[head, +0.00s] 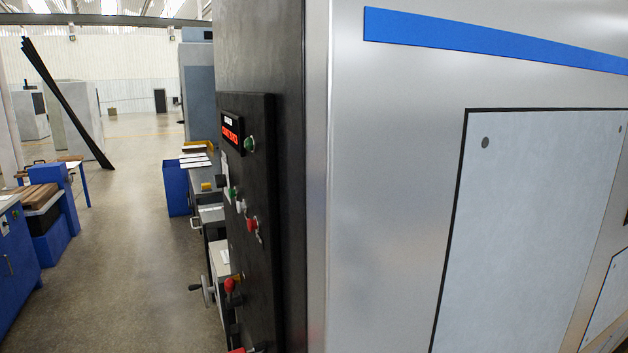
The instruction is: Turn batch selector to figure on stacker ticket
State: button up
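A black control panel (262,190) is on the left face of the large machine, seen at a steep slant. It has a red lit display (231,133), too slanted to read. A green button (249,144) is beside the display. Lower down are a black knob (221,181), a small white control (241,206) and a red control (252,224). I cannot tell which control is the batch selector. White sheets (195,158) lie on a blue stand behind; I cannot tell whether one is the stacker ticket. My gripper is not in view.
The machine's grey side (400,200) with a blue stripe (490,40) fills the right half. A red-knobbed lever (230,286) and a handwheel (207,290) stick out low by the panel. Blue equipment (40,230) stands at the left. An open floor aisle (130,260) runs between.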

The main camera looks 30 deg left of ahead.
aim_at(220, 179)
jog(key=k, duration=1.6)
jog(key=u, duration=1.15)
jog(key=i, duration=1)
jog(key=u, duration=0.05)
jog(key=k, duration=1.1)
jog(key=u, duration=0.75)
jog(key=i, duration=2.05)
